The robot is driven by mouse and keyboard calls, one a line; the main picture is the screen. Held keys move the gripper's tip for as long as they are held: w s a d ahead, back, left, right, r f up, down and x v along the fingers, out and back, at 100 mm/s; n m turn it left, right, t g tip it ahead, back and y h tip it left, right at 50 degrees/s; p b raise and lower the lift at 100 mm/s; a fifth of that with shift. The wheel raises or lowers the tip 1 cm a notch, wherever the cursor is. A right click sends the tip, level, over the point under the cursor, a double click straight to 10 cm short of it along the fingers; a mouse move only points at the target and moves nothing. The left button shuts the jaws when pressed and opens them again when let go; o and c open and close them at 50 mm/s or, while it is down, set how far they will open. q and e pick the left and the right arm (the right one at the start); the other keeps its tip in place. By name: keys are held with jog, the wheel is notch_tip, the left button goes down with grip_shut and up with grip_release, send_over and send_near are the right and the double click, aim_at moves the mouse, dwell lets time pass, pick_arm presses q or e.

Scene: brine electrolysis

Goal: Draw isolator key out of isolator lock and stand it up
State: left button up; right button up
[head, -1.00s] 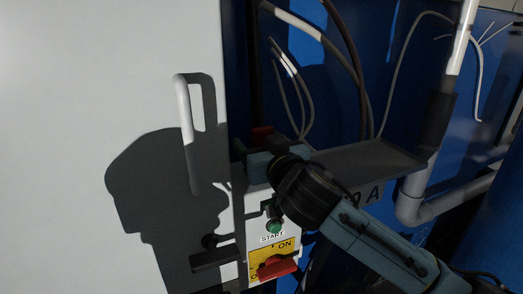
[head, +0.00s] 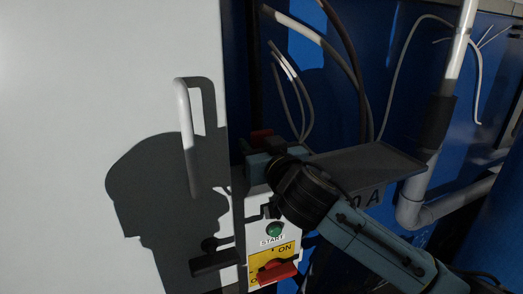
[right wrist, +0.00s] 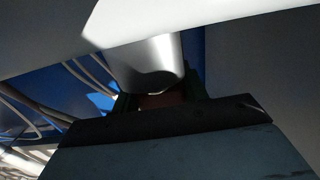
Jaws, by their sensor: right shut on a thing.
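My right gripper (head: 264,146) is at the top of the narrow white control panel, beside the white door. It is shut on a small red piece (head: 261,134), which appears to be the isolator key. The red piece shows dark and reddish between the jaws in the right wrist view (right wrist: 160,100). A shiny metal cylinder (right wrist: 148,62) is close beyond the jaws there; I cannot tell if it is the isolator lock. My gripper hides where the key meets the panel, so I cannot see how deep it sits. My left gripper is out of view.
Below my gripper are a green START button (head: 275,229) and a red rotary switch (head: 277,271) on a yellow plate. A grey shelf (head: 385,158) is just right of the gripper. A white door handle (head: 184,125) stands at left. Cables and a grey pipe (head: 411,200) are at right.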

jog(key=shift+r, duration=0.25)
jog(key=shift+r+p, duration=0.35)
jog(key=shift+p, duration=0.1)
jog(key=shift+r+p, duration=0.55)
jog(key=shift+r, duration=0.05)
jog(key=shift+r+p, duration=1.05)
jog(key=shift+r, duration=1.25)
